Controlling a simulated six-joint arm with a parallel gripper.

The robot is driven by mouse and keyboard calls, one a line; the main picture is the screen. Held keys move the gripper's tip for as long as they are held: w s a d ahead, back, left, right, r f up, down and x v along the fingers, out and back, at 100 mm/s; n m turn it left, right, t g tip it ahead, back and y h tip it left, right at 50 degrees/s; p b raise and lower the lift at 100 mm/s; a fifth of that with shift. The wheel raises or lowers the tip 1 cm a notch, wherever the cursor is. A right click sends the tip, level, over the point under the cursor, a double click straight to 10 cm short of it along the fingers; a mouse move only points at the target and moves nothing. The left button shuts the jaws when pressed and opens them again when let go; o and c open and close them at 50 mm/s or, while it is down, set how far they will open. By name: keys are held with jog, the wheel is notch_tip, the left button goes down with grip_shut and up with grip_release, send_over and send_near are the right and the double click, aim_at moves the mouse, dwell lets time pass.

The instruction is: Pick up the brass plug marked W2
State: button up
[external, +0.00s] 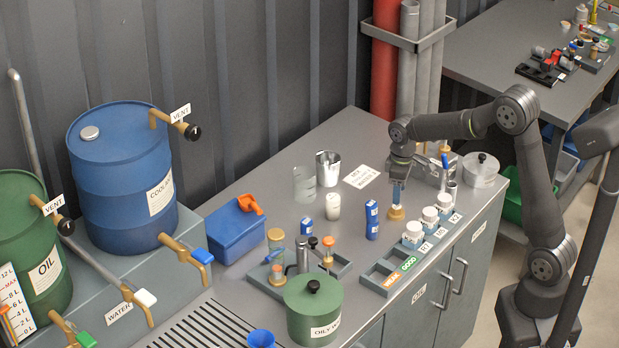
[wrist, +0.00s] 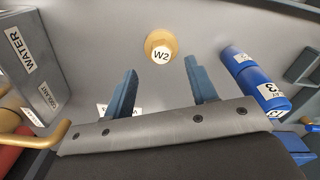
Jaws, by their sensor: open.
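The brass plug marked W2 (wrist: 158,45) stands on the grey bench, its round white label facing up at the wrist camera. It also shows in the external view (external: 396,213), just below my gripper. My gripper (external: 398,188) points down over the plug. In the wrist view my gripper (wrist: 161,80) has its two blue fingers wide apart with nothing between them. The plug appears ahead of the fingertips and roughly centred between them. I cannot tell the exact gap above it.
Blue labelled cylinders (wrist: 255,80) stand close to the plug; they also show in the external view (external: 372,220). White jars (external: 413,236) line the bench's front edge. A tray marked WEAK and GOOD (external: 388,270) lies nearby.

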aim_at(396, 207)
jog(key=shift+a+f, duration=0.15)
jog(key=shift+f, duration=2.65)
jog(key=shift+c, duration=0.2)
grip_shut()
